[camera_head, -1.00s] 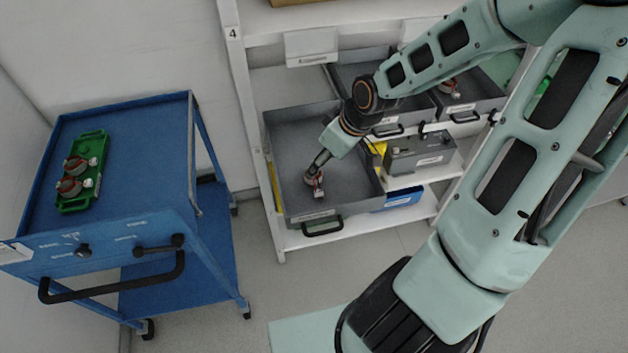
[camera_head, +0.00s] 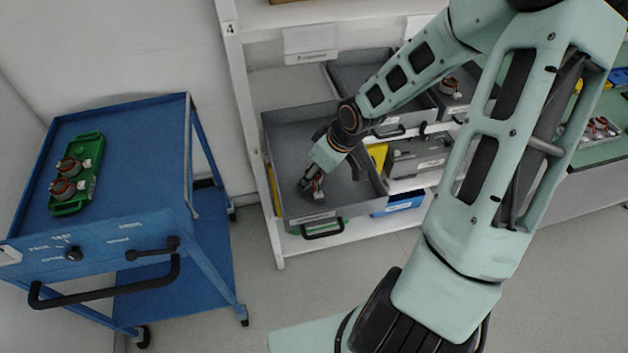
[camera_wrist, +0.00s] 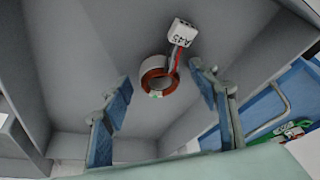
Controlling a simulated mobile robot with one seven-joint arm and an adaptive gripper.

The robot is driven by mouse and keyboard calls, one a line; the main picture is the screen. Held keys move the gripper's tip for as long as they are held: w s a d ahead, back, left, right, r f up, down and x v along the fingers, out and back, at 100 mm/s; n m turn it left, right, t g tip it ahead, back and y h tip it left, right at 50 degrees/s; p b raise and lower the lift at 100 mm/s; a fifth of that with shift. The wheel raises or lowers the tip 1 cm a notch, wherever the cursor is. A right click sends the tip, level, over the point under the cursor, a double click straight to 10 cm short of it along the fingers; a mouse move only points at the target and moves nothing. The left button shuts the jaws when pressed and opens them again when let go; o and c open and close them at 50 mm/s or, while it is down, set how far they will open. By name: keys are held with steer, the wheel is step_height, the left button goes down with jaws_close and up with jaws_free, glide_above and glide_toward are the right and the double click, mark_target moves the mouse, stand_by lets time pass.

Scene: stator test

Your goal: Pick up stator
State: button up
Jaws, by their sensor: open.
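A stator (camera_wrist: 158,76), a copper-coloured ring with a pale rim, lies on the floor of a grey drawer bin (camera_head: 285,125) on the shelf. Its wires run to a white connector (camera_wrist: 183,33) marked with black writing. My gripper (camera_wrist: 165,92) is open above the bin, with its two fingers apart on either side of the stator and the ring between and a little beyond the tips in the wrist view. In the head view my gripper (camera_head: 308,186) reaches down into the bin and mostly hides the stator; the white connector shows beside it.
A blue cart (camera_head: 130,150) at left carries a green tray (camera_head: 92,187) with two stators. Bin walls surround my gripper. Another bin (camera_head: 455,82) with a stator is at the right on the shelf. A green-topped table (camera_head: 606,150) with several parts is at far right.

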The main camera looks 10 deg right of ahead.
steer(key=c, duration=1.3)
steer(key=shift+c, duration=0.3)
steer(key=shift+r, duration=0.2)
